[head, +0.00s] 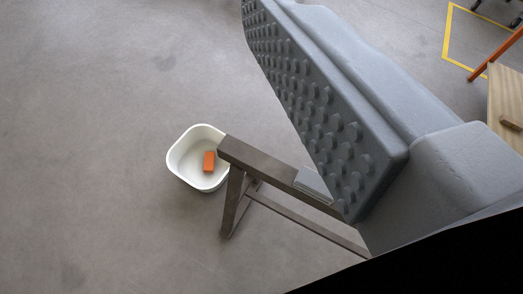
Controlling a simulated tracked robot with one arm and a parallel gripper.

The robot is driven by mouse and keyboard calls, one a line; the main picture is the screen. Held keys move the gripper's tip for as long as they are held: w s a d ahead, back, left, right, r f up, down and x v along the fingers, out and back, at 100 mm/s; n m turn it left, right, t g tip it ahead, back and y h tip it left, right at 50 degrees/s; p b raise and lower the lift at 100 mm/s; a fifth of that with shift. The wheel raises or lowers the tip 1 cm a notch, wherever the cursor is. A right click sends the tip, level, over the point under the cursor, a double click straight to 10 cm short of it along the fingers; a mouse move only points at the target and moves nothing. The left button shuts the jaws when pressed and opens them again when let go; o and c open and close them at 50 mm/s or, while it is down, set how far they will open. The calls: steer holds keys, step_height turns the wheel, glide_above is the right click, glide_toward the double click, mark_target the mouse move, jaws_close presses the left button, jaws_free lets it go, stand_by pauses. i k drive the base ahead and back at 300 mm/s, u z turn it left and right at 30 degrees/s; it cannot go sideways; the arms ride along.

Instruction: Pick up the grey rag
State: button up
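The grey rag (311,183) looks like a small, flat, folded piece. It lies on the top beam of a dark wooden trestle (255,158), and its right end is close to or partly behind my gripper in the picture. One large grey finger of my gripper (310,95) shows, running from lower right to the top edge. Its studded inner face is bare, with nothing pressed against it, so it looks open and empty. The other finger is out of view. I cannot tell the height of the finger above the rag.
A white tub (174,168) stands on the floor beside the trestle's left end, with an orange block (209,161) inside. A wooden surface (505,95) with an orange leg is at the right edge. Yellow floor tape (447,35) is at the top right. The floor at left is clear.

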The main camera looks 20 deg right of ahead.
mark_target(309, 181)
steer(key=z, duration=0.05)
steer(key=k, duration=1.6)
steer(key=z, duration=0.4)
steer(key=i, duration=1)
steer(key=z, duration=0.05)
